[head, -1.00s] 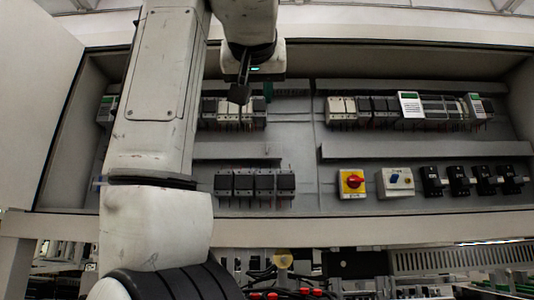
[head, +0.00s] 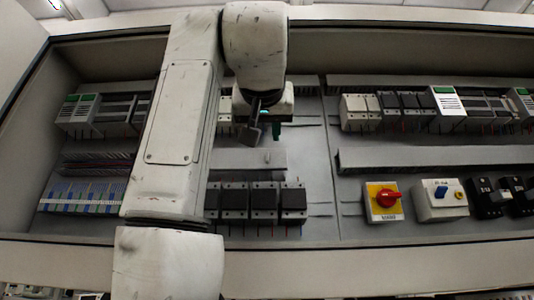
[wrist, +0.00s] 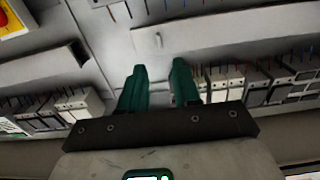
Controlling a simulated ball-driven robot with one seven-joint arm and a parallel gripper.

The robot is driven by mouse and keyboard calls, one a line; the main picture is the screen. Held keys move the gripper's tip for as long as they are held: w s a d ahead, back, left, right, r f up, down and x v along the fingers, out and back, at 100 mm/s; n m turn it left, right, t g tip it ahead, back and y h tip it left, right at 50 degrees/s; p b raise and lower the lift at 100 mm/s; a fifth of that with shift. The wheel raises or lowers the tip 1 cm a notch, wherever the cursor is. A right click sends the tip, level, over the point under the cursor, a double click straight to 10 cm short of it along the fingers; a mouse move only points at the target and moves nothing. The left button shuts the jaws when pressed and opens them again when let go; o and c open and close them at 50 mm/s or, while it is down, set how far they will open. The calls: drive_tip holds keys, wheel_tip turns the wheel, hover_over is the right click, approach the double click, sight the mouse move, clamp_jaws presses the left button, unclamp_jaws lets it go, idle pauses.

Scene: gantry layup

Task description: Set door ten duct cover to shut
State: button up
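A grey duct cover (head: 262,159) with a small upright handle runs across the cabinet's back panel, partly hidden behind my arm. It also shows in the wrist view (wrist: 205,32), with the small handle near its left end. I cannot read any label on it or tell whether it is open or shut. My gripper (wrist: 159,72) has two green fingers, parted with nothing between them. The fingers point toward the panel, with the duct cover beyond their tips. In the head view my gripper (head: 266,130) hangs in front of the panel just above the duct cover; its fingers are partly hidden.
Black-faced contactors (head: 263,202) sit below the duct. A red rotary switch on yellow (head: 385,200) and a blue-knobbed box (head: 440,198) are to the right. Another grey duct (head: 430,158) runs above them. Terminal strips (head: 82,193) sit at left. The cabinet's lower edge (head: 370,260) crosses below.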

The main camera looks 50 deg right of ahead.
sight(267, 155)
drive_tip(key=p+x, duration=0.3)
drive_tip(key=x, duration=0.6)
drive_tip(key=shift+d, duration=0.1)
clamp_jaws()
idle(1.2)
